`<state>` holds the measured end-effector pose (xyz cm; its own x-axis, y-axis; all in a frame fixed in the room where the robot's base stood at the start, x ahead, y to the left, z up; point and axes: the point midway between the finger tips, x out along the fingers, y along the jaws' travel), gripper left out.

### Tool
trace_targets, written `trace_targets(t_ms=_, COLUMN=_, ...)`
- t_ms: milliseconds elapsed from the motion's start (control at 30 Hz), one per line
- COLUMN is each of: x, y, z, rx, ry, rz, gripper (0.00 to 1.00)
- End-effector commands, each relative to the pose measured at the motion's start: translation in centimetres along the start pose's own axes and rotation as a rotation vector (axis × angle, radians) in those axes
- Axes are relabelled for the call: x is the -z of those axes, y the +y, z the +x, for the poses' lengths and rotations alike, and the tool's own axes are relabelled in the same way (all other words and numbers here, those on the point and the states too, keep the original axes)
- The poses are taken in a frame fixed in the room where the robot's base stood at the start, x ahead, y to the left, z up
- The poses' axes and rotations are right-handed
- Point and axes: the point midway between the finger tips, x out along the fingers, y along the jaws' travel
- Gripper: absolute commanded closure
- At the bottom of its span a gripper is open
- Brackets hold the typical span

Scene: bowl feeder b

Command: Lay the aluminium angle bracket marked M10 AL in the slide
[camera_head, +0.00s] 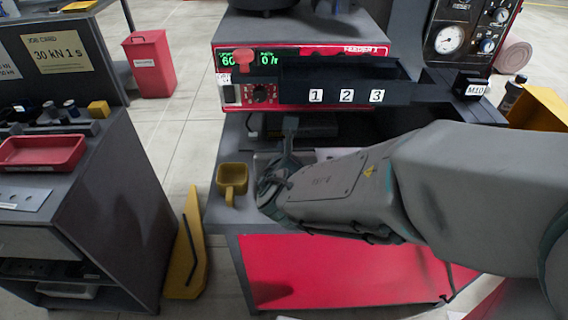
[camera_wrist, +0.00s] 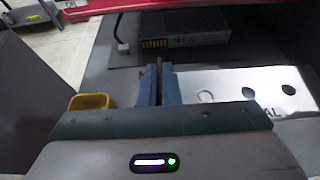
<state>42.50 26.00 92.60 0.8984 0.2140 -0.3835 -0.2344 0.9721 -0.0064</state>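A pale metal plate with round holes (camera_wrist: 240,88) lies to the right of my fingers in the wrist view. Its label ends in "AL"; the rest is hidden by my gripper. A small pale part of it (camera_head: 334,153) shows behind my arm in the head view. My gripper (camera_wrist: 159,85) points across the bench, its two blue-grey fingers close together with only a thin dark line between them. I see nothing held. It also shows in the head view (camera_head: 290,126). A dark tray-like front numbered 1, 2, 3 (camera_head: 345,112) is on the red feeder; I cannot tell whether this is the slide.
A yellow cup-like holder (camera_head: 232,178) stands left of my gripper on the grey bench. A dark box (camera_wrist: 185,43) lies under the feeder. A block marked M10 (camera_head: 471,86) sits at right. A side cart carries a red tray (camera_head: 42,152). My arm covers the bench's right part.

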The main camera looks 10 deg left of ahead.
Motion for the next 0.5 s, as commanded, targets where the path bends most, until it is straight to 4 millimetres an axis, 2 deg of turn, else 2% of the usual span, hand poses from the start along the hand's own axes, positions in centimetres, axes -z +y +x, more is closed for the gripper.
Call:
trace_targets(t_ms=67, x=0.2, y=0.0, z=0.5, rx=0.000, ry=-0.001, rz=0.000, gripper=1.00)
trace_targets(t_ms=300, x=3.4, y=0.1, z=1.7, rx=0.000, ry=0.001, rz=-0.002, gripper=1.00)
trace_targets(t_ms=500, x=3.7, y=0.1, z=1.9, rx=-0.001, ry=-0.002, rz=0.000, gripper=1.00)
